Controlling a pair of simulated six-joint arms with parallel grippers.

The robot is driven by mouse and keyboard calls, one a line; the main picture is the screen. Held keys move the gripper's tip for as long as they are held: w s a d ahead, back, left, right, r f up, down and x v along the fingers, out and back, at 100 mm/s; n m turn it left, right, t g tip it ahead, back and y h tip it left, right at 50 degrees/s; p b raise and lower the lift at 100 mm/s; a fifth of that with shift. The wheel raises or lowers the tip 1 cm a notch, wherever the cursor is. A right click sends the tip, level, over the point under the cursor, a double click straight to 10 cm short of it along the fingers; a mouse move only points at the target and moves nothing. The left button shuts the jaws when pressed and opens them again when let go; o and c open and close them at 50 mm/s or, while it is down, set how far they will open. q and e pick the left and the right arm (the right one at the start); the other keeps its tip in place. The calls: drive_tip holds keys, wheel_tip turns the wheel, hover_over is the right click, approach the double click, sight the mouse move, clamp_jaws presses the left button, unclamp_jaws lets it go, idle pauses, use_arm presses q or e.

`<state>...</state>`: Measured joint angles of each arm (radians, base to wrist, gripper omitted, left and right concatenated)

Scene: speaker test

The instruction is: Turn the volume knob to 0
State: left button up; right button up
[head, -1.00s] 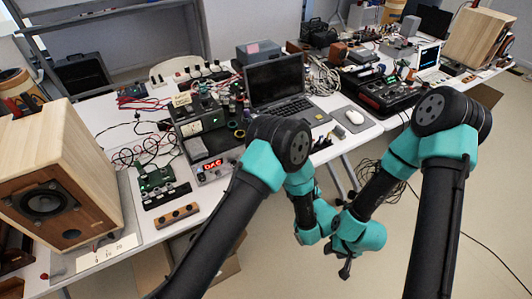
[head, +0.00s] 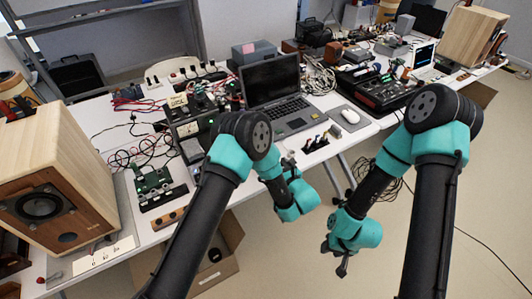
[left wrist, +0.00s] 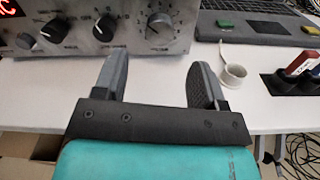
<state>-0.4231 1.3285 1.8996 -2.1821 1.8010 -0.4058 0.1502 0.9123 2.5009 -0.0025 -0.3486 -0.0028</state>
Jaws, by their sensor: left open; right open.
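The left wrist view shows a metal front panel (left wrist: 205,12) with several knobs. The largest knob in view (left wrist: 160,25) has a printed scale around it and lies ahead between my left fingers. Two smaller dark knobs, the middle one (left wrist: 104,27) and the left one (left wrist: 55,30), sit to its left. I cannot read their labels. My left gripper (left wrist: 158,72) is open and empty, pointing at the panel and apart from the knobs. In the head view my left arm hides most of the panel. My right gripper (head: 342,266) is open and empty, low over the floor.
A laptop (head: 275,90) stands right of the device. A white tape roll (left wrist: 233,76) lies on the table right of my left fingers, near a dark holder with tools (left wrist: 298,68). A wooden speaker (head: 50,180) stands at left. An open carton (head: 215,262) is below the table.

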use_arm(q)
drive_tip(key=x, duration=0.8)
drive_tip(key=shift+c, duration=0.4)
drive_tip(key=c, duration=0.9)
drive_tip(key=shift+o, duration=0.2)
